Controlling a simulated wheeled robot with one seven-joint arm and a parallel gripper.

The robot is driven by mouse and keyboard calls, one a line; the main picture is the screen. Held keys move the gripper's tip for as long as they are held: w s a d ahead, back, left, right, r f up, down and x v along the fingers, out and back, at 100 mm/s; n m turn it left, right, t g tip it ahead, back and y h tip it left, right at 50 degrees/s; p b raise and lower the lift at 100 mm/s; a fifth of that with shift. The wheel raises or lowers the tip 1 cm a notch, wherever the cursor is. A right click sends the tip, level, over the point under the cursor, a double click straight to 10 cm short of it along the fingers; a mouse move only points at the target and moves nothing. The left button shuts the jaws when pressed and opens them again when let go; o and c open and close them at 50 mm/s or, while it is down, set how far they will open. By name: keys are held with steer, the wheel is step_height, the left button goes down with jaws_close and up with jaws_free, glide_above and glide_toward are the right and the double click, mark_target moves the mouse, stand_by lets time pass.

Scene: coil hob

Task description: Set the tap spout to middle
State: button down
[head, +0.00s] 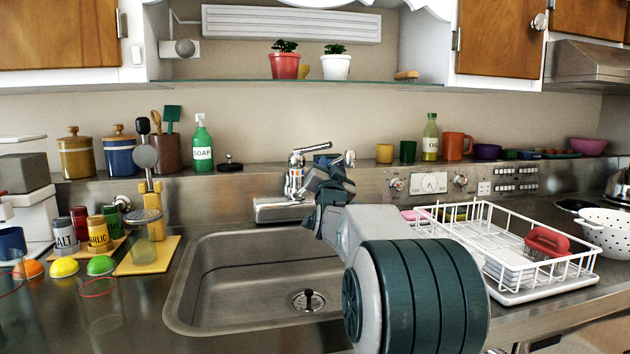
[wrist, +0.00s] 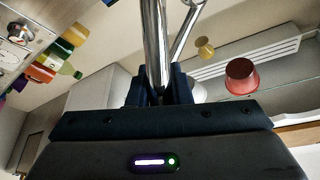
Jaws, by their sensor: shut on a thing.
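The chrome tap (head: 295,180) stands behind the sink at its back edge. Its lower chrome part shows low at the left of the tap body, and a chrome arm on top reaches right towards my gripper (head: 325,178). In the wrist view, my gripper (wrist: 160,92) is shut on a long chrome tube, which looks like the tap spout (wrist: 154,45). A thinner chrome rod (wrist: 187,30) runs beside it on the right. My gripper hides part of the tap in the head view, so the spout's exact direction is hard to tell.
The steel sink (head: 190,290) lies in front of the tap. A white dish rack (head: 500,225) stands to the right of my arm. A green soap bottle (head: 202,145) and a small black-knobbed item (head: 230,163) stand on the ledge to the left.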

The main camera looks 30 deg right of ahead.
steer(key=shift+a+m+g+h+p, duration=0.65)
steer(key=shift+a+m+g+h, duration=0.4)
steer(key=shift+h, duration=0.55)
steer(key=shift+a+m+g+h+p, duration=0.6)
steer(key=shift+a+m+g+h, duration=0.25)
steer(key=shift+a+g+h, duration=0.6)
steer(key=shift+d+t, duration=0.1)
steer(key=shift+t, duration=0.2)
steer(key=c, duration=1.3)
jaws_free()
steer(key=v, duration=1.3)
steer(key=shift+s+a+f, duration=0.2)
steer(key=shift+a, duration=0.1)
